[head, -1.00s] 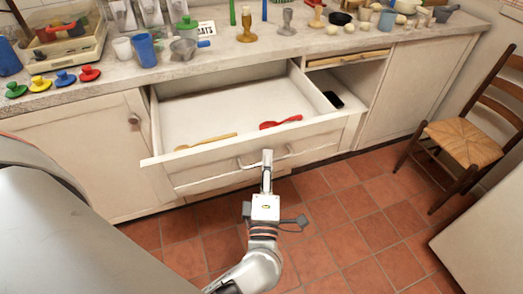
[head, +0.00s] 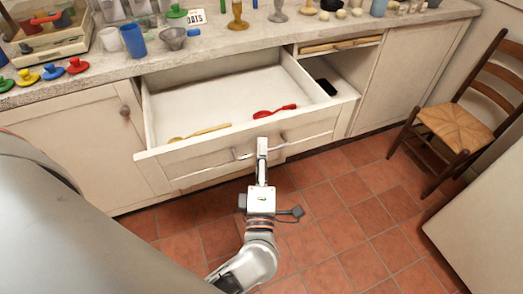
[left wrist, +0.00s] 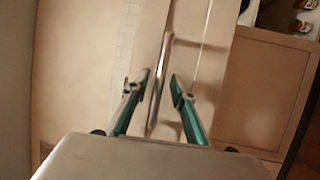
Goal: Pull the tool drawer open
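The drawer (head: 222,92) in the counter front is pulled out, its inside showing. A red spoon (head: 274,111) and a yellow wooden utensil (head: 200,132) lie near its front. My left gripper (head: 262,146) is at the middle of the drawer front, at the bar handle (head: 241,155). In the left wrist view, the two teal-backed fingers (left wrist: 158,93) stand apart on either side of the handle bar (left wrist: 160,75), with a visible gap on at least one side. My right gripper is not in view.
The countertop (head: 215,45) above holds cups, lidded knobs and other items. An open compartment (head: 335,80) with a dark object is right of the drawer. A wooden chair (head: 460,125) stands at the right. The tiled floor (head: 335,220) before the drawer is mostly clear.

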